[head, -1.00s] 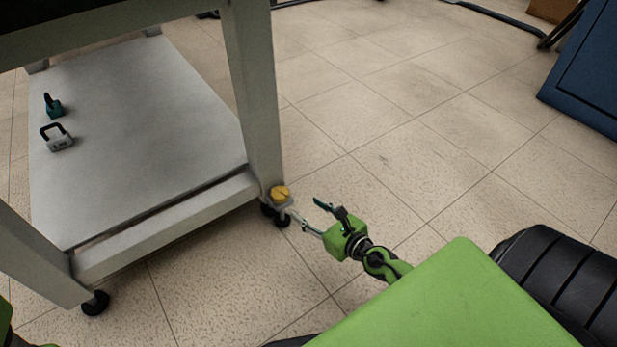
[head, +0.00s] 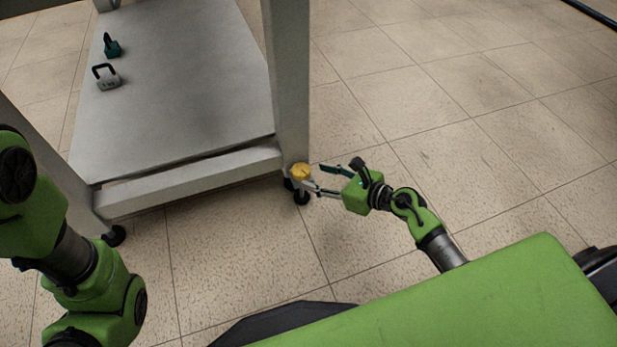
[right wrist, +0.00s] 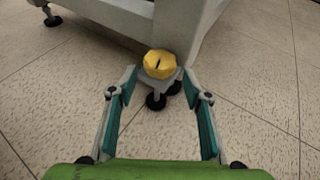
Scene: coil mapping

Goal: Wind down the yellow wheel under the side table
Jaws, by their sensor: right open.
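The yellow wheel (head: 301,172) sits on a small bracket at the foot of the side table's (head: 290,90) near right leg, just above a black caster. In the right wrist view the yellow wheel (right wrist: 159,64) lies ahead of the fingertips, roughly centred between them. My right gripper (head: 318,180) is open and empty, just to the right of the wheel, with its fingers pointing at it. The open fingers also show in the right wrist view (right wrist: 164,85). My left arm shows at the left edge of the head view, but its gripper is out of the picture.
Black casters (head: 114,236) stand under the legs. The tiled floor (head: 450,120) to the right is clear.

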